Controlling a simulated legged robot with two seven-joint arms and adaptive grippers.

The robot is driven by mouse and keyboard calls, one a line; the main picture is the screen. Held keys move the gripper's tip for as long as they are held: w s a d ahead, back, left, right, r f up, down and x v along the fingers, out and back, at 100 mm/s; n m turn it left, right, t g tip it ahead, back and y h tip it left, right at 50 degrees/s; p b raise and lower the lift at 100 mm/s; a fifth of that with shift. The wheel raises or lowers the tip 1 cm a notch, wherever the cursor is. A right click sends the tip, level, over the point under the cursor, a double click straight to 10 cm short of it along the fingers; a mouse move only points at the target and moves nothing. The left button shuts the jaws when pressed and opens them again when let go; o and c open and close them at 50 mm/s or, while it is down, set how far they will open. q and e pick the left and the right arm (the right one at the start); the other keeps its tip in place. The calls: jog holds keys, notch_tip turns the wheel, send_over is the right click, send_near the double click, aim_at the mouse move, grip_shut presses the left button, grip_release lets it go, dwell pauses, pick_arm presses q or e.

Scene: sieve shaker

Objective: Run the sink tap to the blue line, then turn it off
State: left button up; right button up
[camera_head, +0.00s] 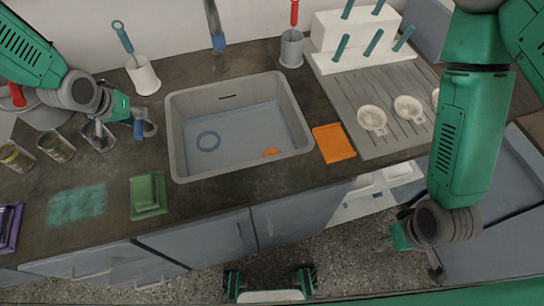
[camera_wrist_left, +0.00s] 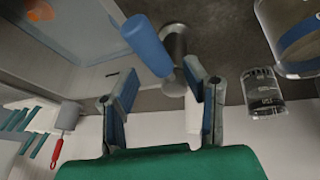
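A blue handle (camera_head: 138,129) stands left of the sink; in the left wrist view the blue handle (camera_wrist_left: 146,45) joins a metal post (camera_wrist_left: 175,45). My left gripper (camera_head: 122,126) is open beside it, its spread fingers (camera_wrist_left: 165,85) short of gripping it. My right gripper (camera_head: 420,258) hangs low at the right, its opening unclear.
Glass jars (camera_head: 56,147) stand at the left; one jar in the left wrist view (camera_wrist_left: 295,40) has a blue band.

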pick_arm(q)
jog(key=v, duration=1.1)
jog(key=shift+r, duration=0.35)
jog(key=shift+a, duration=0.1)
